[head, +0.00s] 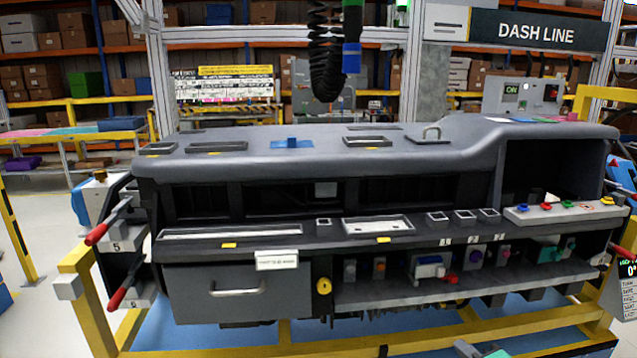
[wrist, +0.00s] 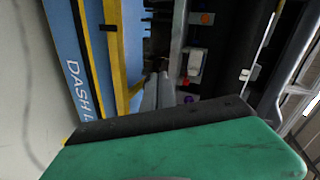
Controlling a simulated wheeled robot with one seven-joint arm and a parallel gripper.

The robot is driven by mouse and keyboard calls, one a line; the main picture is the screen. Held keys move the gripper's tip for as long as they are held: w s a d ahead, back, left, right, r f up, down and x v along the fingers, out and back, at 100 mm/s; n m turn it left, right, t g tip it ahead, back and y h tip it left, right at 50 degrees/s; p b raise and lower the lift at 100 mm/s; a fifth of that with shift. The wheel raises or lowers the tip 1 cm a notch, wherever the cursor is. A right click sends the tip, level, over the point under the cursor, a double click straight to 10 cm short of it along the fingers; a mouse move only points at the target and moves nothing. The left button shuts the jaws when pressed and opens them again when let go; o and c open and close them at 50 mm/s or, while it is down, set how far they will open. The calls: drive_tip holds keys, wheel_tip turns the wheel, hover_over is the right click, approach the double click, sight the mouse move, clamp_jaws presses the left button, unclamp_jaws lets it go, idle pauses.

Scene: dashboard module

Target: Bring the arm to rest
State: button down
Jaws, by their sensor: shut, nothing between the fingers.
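My gripper (wrist: 158,76) shows in the wrist view as two grey fingers side by side, closed with nothing held. They rise from behind the large green and black part at the bottom of that view. The dashboard module (head: 330,153) stands in the middle of the head view on a yellow frame. In the wrist view, the gripper is apart from the module's shelf parts, in front of the yellow frame (wrist: 117,60). At the bottom edge of the head view, only a small grey and teal piece shows, probably my arm's end.
The module's drawer (head: 240,290) is closed. Red-handled levers (head: 103,234) stick out at its left side. Small parts, including a blue and white one (head: 430,266), stand on the lower shelf. The yellow frame's front rail (head: 500,335) runs low. Open floor lies at the left.

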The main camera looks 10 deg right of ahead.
drive_tip(key=a+r+n+g+y+p, duration=0.35)
drive_tip(key=a+n+g+p, duration=0.25)
drive_tip(key=a+n+p, duration=0.5)
drive_tip(key=s+a+r+n+g+h+p, duration=0.3)
drive_tip(key=s+a+r+p, duration=0.3)
drive_tip(key=a+r, duration=0.4)
drive_tip(key=shift+s+a+n+g, duration=0.25)
drive_tip(key=shift+n+g, duration=0.45)
drive_tip(key=shift+g, duration=0.2)
drive_tip(key=shift+r, duration=0.1)
